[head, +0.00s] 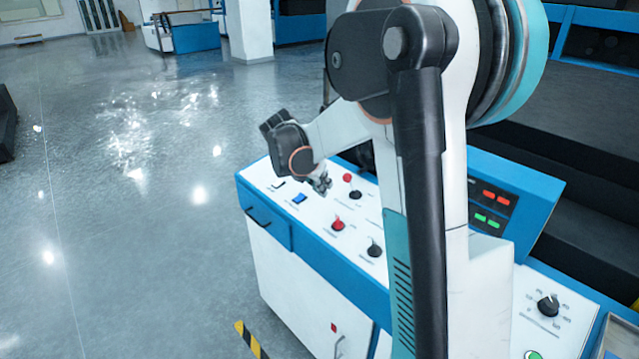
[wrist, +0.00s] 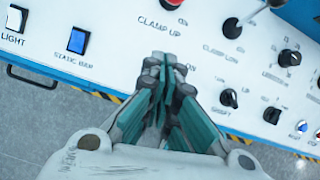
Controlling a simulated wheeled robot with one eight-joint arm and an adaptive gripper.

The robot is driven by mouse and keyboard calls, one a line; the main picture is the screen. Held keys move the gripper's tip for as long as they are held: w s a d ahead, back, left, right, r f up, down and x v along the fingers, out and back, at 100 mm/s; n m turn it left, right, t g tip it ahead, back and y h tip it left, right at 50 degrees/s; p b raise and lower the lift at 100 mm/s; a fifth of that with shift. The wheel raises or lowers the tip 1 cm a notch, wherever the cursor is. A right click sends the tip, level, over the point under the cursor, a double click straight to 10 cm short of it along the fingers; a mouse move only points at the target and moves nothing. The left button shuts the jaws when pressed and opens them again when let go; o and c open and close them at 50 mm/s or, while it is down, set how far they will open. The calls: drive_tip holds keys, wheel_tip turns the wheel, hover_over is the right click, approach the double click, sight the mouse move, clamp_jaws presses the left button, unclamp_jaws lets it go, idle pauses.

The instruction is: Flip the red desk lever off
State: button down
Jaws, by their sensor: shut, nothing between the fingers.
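Two red controls show on the white desk panel in the head view: a nearer one (head: 338,224) and a farther one (head: 347,178). I cannot tell for sure which is the desk lever or how it is set. Part of another red control (wrist: 172,3) shows at the top edge above CLAMP UP. My gripper (head: 323,185) is shut and empty over the panel; in the wrist view its fingertips (wrist: 168,62) lie below CLAMP UP, apart from the lever.
Black knobs stand near the red controls, one (head: 374,247) right of the nearer. Blue STATIC BAR (wrist: 78,40) and LIGHT (wrist: 15,17) switches are at the left. A blue button box (head: 490,200) rises behind the panel. Open floor (head: 130,220) lies left.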

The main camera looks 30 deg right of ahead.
drive_tip(key=w+d+f+b, duration=0.1)
drive_tip(key=d+f+b, duration=0.1)
drive_tip(key=d, duration=0.4)
drive_tip(key=shift+w+f, duration=0.3)
drive_tip(key=shift+r, duration=0.1)
drive_tip(key=shift+d+r+y+p, duration=0.3)
drive_tip(key=shift+d+y+p, duration=0.1)
drive_tip(key=shift+p, duration=0.1)
drive_tip(key=shift+r, duration=0.1)
drive_tip(key=d+r+y+p, duration=0.2)
drive_tip(key=d+y+p, duration=0.1)
drive_tip(key=d+r+y+p, duration=0.1)
drive_tip(key=p, duration=0.1)
drive_tip(key=shift+w+d+g+y, duration=0.3)
drive_tip(key=shift+w+d+g, duration=0.05)
drive_tip(key=shift+g, duration=0.05)
drive_tip(key=shift+w+d+r+p, duration=0.1)
drive_tip(key=shift+d+p, duration=0.15)
drive_tip(key=shift+d, duration=0.4)
drive_tip(key=shift+w+d+r+p, duration=0.1)
drive_tip(key=shift+d+p, duration=0.15)
drive_tip(key=shift+d, duration=0.35)
